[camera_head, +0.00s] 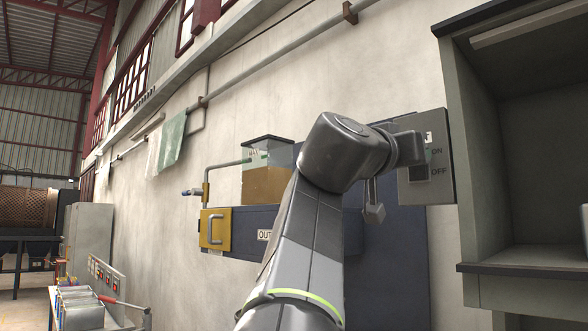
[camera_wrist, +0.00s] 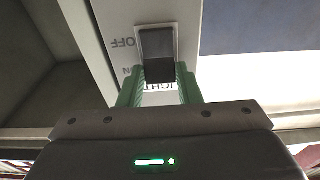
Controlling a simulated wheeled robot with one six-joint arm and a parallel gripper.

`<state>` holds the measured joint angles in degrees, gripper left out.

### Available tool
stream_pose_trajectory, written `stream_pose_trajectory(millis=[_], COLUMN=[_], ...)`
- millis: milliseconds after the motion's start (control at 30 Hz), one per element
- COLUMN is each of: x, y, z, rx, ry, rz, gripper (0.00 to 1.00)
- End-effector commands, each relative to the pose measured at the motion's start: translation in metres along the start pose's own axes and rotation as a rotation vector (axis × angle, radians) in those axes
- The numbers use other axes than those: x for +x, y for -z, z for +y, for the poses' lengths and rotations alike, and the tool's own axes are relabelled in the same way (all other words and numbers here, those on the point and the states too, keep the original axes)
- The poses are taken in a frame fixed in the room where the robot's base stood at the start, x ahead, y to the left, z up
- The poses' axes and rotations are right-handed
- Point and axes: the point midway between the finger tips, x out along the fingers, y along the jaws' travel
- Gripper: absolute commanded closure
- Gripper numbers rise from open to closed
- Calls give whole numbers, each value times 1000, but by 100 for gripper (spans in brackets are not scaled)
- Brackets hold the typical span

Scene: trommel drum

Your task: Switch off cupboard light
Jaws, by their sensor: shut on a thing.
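The grey switch panel (camera_head: 418,191) is on the side of the cupboard (camera_head: 462,150), with ON printed above OFF. In the head view my gripper (camera_head: 428,155) is at the panel, and my wrist mostly hides the lever.
The cupboard is open-fronted, with a shelf (camera_head: 535,260) and a strip lamp (camera_head: 530,22) under its top. Left of the panel, a blue unit with a yellow door (camera_head: 215,230) and a clear box (camera_head: 268,175) stand against the wall. A bench with a tray (camera_head: 80,308) is at lower left.

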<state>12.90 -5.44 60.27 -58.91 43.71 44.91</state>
Motion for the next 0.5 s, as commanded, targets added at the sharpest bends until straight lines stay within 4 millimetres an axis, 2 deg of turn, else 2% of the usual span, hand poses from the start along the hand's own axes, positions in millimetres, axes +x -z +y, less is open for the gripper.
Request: stream_pose_trajectory(millis=[133,167,267,500], x=[0,0,0,0], y=[0,0,0,0], z=[0,0,0,0], rx=[0,0,-1,-1], ry=[0,0,0,0], rz=[-2,-2,-2,-2], gripper=[92,65,47,47])
